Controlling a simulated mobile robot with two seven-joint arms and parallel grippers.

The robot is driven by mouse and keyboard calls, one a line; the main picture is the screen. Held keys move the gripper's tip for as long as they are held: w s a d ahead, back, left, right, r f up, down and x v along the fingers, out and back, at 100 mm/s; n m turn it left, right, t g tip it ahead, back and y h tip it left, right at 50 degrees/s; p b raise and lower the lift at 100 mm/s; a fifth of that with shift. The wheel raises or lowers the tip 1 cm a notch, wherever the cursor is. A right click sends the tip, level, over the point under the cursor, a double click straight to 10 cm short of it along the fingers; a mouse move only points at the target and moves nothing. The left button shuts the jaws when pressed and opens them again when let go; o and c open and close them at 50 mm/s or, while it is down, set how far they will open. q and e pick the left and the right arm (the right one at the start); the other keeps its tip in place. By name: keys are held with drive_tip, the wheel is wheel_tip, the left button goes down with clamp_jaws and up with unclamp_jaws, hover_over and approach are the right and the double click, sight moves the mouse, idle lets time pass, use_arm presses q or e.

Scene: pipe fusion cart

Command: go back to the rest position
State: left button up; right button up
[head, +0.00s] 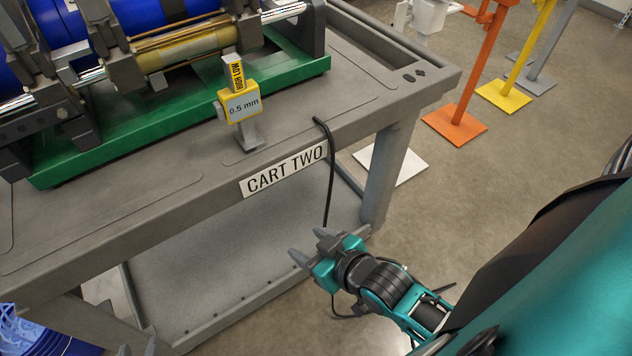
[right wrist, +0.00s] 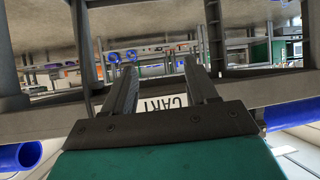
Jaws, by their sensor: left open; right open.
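My right gripper (head: 308,245) is open and empty in the head view, in front of the cart and below its top edge. In the right wrist view its two fingers (right wrist: 160,75) stand apart with nothing between them; part of the upside-down cart label (right wrist: 168,102) shows behind. Only what seem to be the fingertips of my left gripper (head: 138,349) show at the bottom edge of the head view, apart from each other; the rest is out of frame.
Orange (head: 455,125) and yellow (head: 503,95) stands are beyond.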

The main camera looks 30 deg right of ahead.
drive_tip(key=shift+s+d+g+p, duration=0.15)
drive_tip(key=shift+s+g+p, duration=0.15)
drive_tip(key=shift+s+p, duration=0.55)
idle(0.7)
